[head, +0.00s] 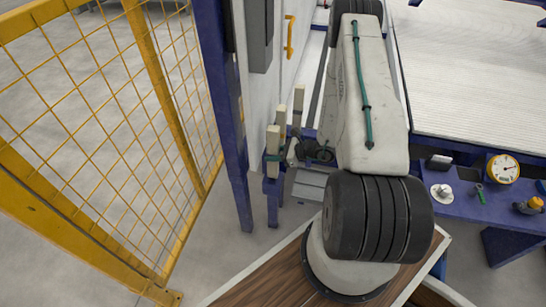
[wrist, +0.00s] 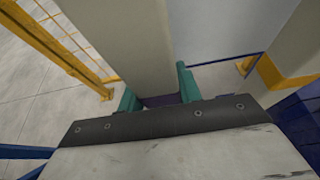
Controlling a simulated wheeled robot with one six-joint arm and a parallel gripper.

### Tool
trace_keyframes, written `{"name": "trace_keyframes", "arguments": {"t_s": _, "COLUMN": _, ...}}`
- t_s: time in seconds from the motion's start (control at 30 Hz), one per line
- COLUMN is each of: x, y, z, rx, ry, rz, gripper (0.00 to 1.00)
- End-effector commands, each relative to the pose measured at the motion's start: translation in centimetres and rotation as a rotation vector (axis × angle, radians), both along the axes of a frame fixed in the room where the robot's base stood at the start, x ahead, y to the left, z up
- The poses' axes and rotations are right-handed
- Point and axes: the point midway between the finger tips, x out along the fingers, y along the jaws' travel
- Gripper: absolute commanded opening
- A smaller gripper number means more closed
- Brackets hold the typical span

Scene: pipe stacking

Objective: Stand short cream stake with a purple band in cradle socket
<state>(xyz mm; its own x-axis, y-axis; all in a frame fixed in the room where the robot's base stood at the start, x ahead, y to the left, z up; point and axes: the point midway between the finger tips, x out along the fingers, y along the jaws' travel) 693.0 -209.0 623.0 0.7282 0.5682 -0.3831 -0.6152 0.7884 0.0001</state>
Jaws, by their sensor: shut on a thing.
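My gripper (wrist: 158,88) is shut on a cream stake (wrist: 125,40), with a teal finger on each side. A dark purple band (wrist: 160,100) shows on the stake between the fingers in the wrist view. In the head view the held stake (head: 272,138) looks upright, with teal finger pads at its lower part. It is directly above or in the blue-purple cradle (head: 271,187). The socket is hidden, so I cannot tell whether the stake's foot is inside it.
Two more cream stakes, one nearer (head: 281,116) and one farther (head: 298,98), stand just behind the held one. A pale post with a yellow band (wrist: 290,62) is close on the right in the wrist view. A yellow mesh fence (head: 110,120) runs along the left.

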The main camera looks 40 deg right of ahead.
Motion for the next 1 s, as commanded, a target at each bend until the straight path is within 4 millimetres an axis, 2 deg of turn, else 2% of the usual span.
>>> {"name": "trace_keyframes", "arguments": {"t_s": 0.7, "x": 0.0, "y": 0.0, "z": 5.9, "rx": 0.000, "ry": -0.001, "rz": 0.000, "gripper": 0.02}}
{"name": "trace_keyframes", "arguments": {"t_s": 1.0, "x": 0.0, "y": 0.0, "z": 7.0, "rx": 0.001, "ry": -0.001, "rz": 0.000, "gripper": 0.02}}
